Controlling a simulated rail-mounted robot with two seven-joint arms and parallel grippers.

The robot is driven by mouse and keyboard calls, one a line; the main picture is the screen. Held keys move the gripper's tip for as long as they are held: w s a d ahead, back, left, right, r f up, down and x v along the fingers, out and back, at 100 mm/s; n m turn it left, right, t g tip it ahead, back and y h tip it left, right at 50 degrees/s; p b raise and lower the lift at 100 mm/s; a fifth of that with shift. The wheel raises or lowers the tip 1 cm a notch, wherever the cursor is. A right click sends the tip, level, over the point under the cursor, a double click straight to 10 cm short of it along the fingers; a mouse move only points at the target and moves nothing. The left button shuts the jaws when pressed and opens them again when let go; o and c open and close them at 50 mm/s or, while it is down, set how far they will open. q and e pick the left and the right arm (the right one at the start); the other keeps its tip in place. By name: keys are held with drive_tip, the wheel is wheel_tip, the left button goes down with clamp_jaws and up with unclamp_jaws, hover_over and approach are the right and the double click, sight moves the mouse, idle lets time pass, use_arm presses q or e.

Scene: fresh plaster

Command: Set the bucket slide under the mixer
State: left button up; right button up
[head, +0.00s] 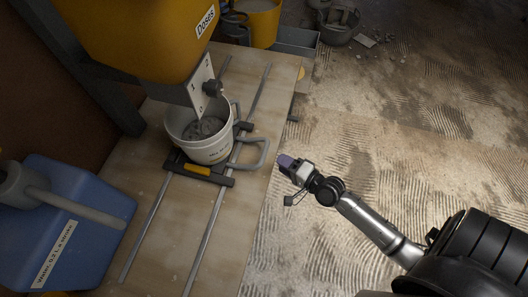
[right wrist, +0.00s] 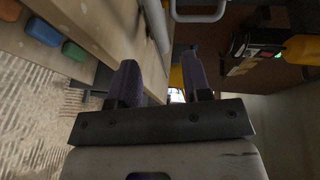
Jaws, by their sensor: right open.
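The bucket slide (head: 210,177) is a dark carriage with a yellow front piece on two metal rails. A whitish bucket (head: 212,152) with grey powder in it stands on the slide, below the spout of the yellow doser (head: 140,35). A grey loop handle (head: 264,156) sticks out at the slide's right; a grey loop shows at the top of the right wrist view (right wrist: 200,17). My right gripper (head: 283,161) is just right of the handle, apart from it. Its fingers (right wrist: 160,65) are open with nothing between them. My left gripper is out of view. I cannot identify the mixer.
The wooden bench (head: 155,205) carries the rails (head: 205,245). A blue tank (head: 75,220) labelled for water stands at the left. A yellow container (head: 262,22) and grey tray (head: 296,40) are at the back. The floor (head: 400,130) right of the bench is mostly open.

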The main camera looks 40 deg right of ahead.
sight(264, 152)
drive_tip(key=b+x, duration=0.1)
drive_tip(key=x, duration=0.7)
drive_tip(key=shift+w+a, duration=0.1)
drive_tip(key=shift+w, duration=0.1)
clamp_jaws()
idle(0.4)
